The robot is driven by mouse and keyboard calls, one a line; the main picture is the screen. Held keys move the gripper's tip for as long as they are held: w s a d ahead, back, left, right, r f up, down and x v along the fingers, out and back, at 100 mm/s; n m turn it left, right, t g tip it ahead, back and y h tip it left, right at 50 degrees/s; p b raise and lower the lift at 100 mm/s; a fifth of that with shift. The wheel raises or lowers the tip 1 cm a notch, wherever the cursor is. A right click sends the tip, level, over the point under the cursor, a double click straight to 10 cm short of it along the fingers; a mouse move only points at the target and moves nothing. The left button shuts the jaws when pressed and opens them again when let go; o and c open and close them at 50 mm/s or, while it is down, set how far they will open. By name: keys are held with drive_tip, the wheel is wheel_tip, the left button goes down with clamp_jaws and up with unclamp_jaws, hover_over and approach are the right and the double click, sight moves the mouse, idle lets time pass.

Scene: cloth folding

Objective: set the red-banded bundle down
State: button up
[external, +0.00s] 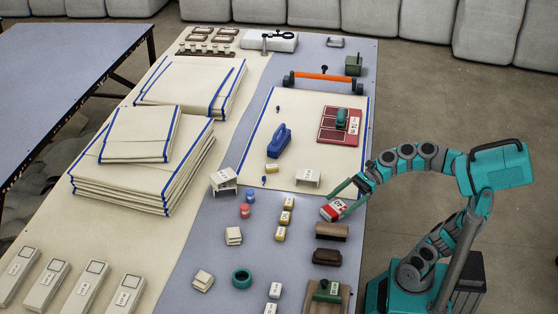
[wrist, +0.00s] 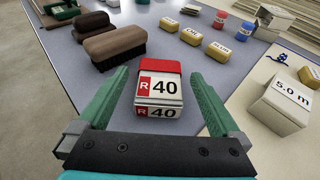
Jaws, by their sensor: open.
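The red-banded bundle (external: 334,208) is a small white block with a red band and the label "R 40". In the wrist view the bundle (wrist: 159,92) lies between the two fingers of my gripper (wrist: 160,85). The fingers are spread, with a visible gap on each side of the bundle. In the external view my gripper (external: 345,200) reaches in from the right over the blue-grey table strip. The bundle appears to rest on the table top, though its underside is hidden.
Brown brushes (external: 331,231) lie just below the bundle in the external view. Yellow labelled blocks (external: 287,203) stand to its left. A white "5.0 m" block (wrist: 282,103) sits on the cream cloth (external: 262,190) close by. Blue-grey table (wrist: 215,70) is bare around the bundle.

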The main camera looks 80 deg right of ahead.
drive_tip(key=shift+v, duration=1.25)
